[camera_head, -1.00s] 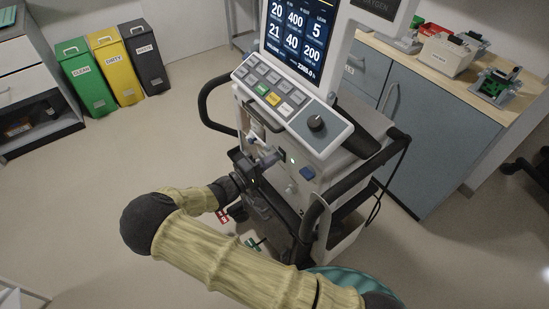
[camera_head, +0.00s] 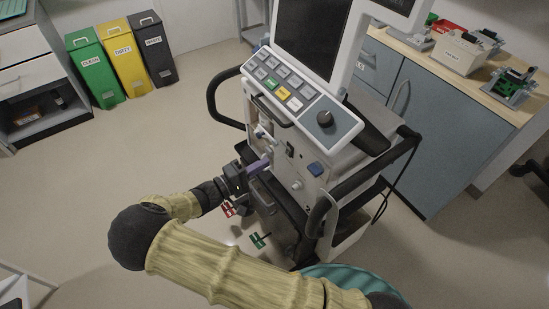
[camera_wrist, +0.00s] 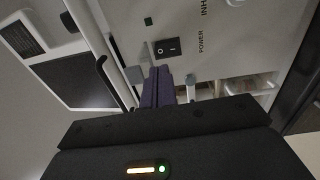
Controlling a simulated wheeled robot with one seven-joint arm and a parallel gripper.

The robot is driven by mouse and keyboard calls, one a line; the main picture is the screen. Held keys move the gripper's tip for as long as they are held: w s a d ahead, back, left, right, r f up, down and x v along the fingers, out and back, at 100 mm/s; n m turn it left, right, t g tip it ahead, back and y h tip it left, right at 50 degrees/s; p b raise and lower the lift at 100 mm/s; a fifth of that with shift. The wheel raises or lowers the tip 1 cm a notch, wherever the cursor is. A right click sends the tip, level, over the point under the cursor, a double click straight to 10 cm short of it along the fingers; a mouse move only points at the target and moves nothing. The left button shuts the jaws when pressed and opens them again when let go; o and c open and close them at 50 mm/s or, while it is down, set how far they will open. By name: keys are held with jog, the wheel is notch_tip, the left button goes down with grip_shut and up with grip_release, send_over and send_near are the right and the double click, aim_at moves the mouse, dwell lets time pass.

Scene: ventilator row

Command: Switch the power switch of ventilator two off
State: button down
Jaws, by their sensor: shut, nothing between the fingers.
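The ventilator (camera_head: 322,122) stands on a wheeled cart in the middle of the head view; I cannot read a number on it. Its screen (camera_head: 307,42) is dark. Its black power switch (camera_wrist: 168,47), marked POWER, sits on the front panel in the wrist view; it also shows small in the head view (camera_head: 290,150). A small dark green indicator (camera_wrist: 148,21) near it looks unlit. My gripper (camera_head: 261,163) is shut and empty in front of the panel. Its purple-grey fingertips (camera_wrist: 158,74) are just below the switch in the wrist view, seemingly apart from it.
Black handles (camera_head: 229,98) curve out on both sides of the cart. A grey cabinet (camera_head: 425,120) with a wooden top stands at the right. Several bins (camera_head: 122,58) stand at the back left. Open floor lies at the left.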

jog(key=b+v, duration=0.1)
jog(key=v, duration=0.9)
jog(key=shift+s, duration=0.1)
